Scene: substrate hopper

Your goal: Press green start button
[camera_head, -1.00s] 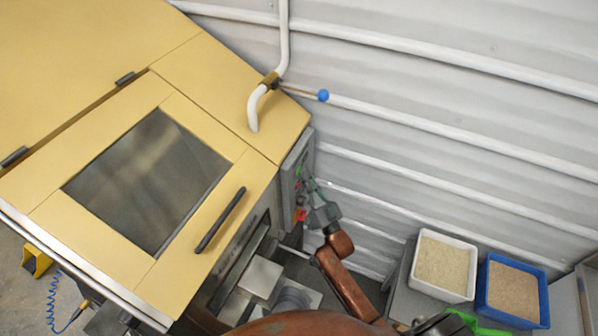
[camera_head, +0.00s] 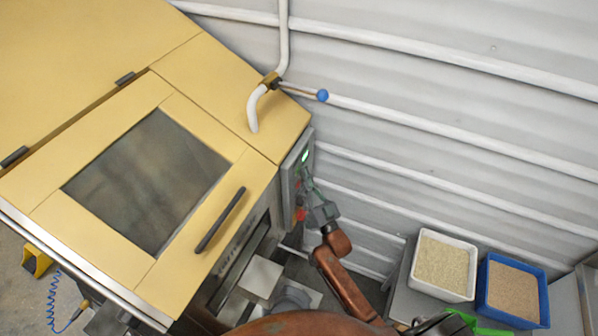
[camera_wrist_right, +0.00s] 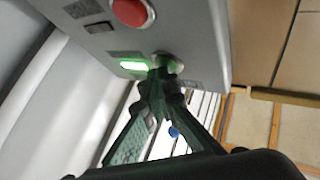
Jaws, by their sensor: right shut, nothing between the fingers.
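The grey control panel (camera_head: 290,180) is on the right side of the yellow machine. In the wrist view, the green button (camera_wrist_right: 174,66) sits on the panel (camera_wrist_right: 200,30), partly hidden behind the fingertips. My right gripper (camera_wrist_right: 160,74) is shut and empty, its tips at the button and seemingly touching it; how far the button is pushed in is hidden. A bright green lamp (camera_wrist_right: 133,65) glows beside the button, and it also shows in the head view (camera_head: 305,156). My right gripper (camera_head: 305,174) reaches up to the panel there. My left gripper is out of view.
A white bin (camera_head: 416,284) and a blue bin (camera_head: 514,318) of granular material stand at the lower right. A ribbed wall (camera_head: 440,80) is close behind.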

